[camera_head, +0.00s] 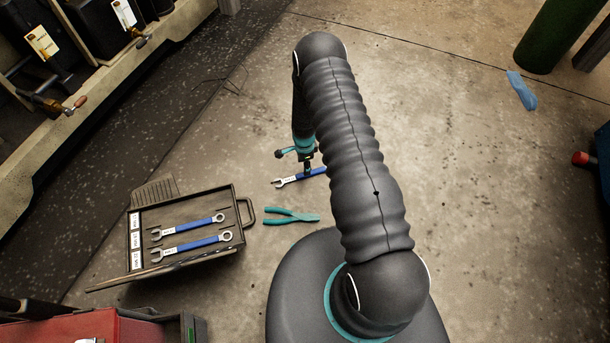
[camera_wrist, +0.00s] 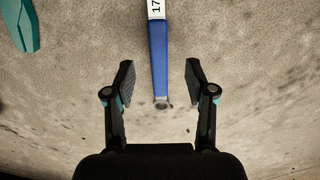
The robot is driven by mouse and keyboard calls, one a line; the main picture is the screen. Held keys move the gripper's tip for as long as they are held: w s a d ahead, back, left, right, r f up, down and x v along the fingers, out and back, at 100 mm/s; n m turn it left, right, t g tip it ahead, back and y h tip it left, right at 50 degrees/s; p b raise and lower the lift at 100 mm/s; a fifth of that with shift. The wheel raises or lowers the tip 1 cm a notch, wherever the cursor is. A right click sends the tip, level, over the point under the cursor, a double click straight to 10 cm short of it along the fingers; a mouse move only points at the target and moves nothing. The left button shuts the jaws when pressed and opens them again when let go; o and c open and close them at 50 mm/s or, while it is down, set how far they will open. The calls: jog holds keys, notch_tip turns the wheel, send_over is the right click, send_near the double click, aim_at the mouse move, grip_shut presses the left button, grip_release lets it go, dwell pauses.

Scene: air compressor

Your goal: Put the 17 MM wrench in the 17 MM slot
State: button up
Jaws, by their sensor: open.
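The 17 MM wrench (camera_head: 290,181) lies on the concrete floor, blue-handled, beyond the tool tray. In the wrist view its blue handle (camera_wrist: 158,55) with a "17" label runs between my gripper's (camera_wrist: 159,78) two open fingers, touching neither. In the head view my gripper (camera_head: 307,168) is over the wrench's handle, and part of the wrench is hidden behind my arm. The dark tool tray (camera_head: 240,190) holds two blue wrenches (camera_head: 190,227) in its slots. White labels stand along its left side; I cannot read which one marks the 17 MM slot.
A thin dark rod (camera_head: 185,258) crosses the tray's front. A red box (camera_head: 90,330) stands at lower left.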

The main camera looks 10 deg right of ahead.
aim_at(315, 172)
jog(key=shift+s+d+f, duration=0.1)
jog(key=shift+d+f, duration=0.05)
jog(key=shift+f, duration=1.3)
jog(key=shift+d+f, duration=0.15)
jog(key=shift+f, duration=1.3)
grip_shut()
